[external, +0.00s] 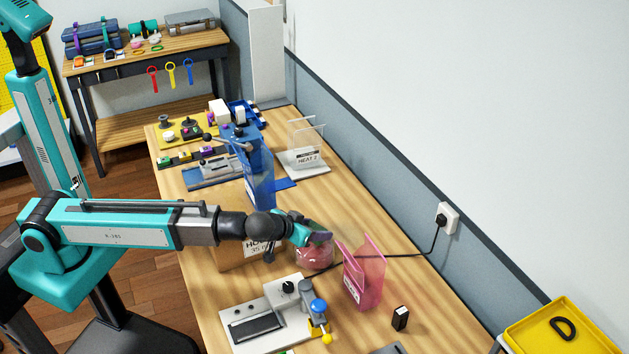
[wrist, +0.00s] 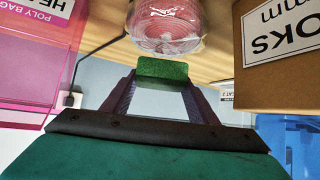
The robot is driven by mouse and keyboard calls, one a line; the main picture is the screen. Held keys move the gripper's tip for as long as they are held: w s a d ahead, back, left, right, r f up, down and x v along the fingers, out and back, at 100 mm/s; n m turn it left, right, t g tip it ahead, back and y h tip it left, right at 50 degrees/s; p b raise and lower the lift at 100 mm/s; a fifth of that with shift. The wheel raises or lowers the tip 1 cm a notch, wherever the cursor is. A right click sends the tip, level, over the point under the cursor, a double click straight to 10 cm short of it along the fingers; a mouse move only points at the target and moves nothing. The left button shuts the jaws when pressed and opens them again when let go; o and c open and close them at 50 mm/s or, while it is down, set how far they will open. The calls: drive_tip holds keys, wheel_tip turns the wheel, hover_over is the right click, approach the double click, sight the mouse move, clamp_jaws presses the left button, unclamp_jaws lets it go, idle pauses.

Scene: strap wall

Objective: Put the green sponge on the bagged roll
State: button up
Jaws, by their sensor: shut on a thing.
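The green sponge (wrist: 162,72) is in the wrist view, held between the purple finger tips of my gripper (wrist: 163,86). The bagged roll (wrist: 165,25), a pinkish-red roll in clear wrap, shows just beyond the sponge. In the external view the bagged roll (external: 314,257) stands on the wooden table, with my gripper (external: 318,238) at its top. The sponge is hidden there. I cannot tell whether the sponge touches the roll.
A cardboard box (external: 236,258) labelled for hooks stands left of the roll. A pink poly-bag holder (external: 366,275) stands close on the right. A white sealer-like device (external: 268,318) is in front. A black cable runs past the roll to a wall socket (external: 447,218).

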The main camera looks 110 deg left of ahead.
drive_tip(key=shift+f+p, duration=0.4)
drive_tip(key=shift+f, duration=1.35)
drive_tip(key=shift+f, duration=0.15)
drive_tip(key=o, duration=1)
drive_tip(key=shift+r, duration=0.25)
drive_tip(key=shift+s+d+r, duration=0.1)
drive_tip(key=shift+s+d, duration=0.05)
drive_tip(key=shift+d, duration=0.15)
drive_tip(key=b+v, duration=0.2)
drive_tip(key=v, duration=0.9)
drive_tip(key=shift+b, duration=0.4)
drive_tip(key=shift+d+r, duration=0.1)
drive_tip(key=shift+r, duration=0.05)
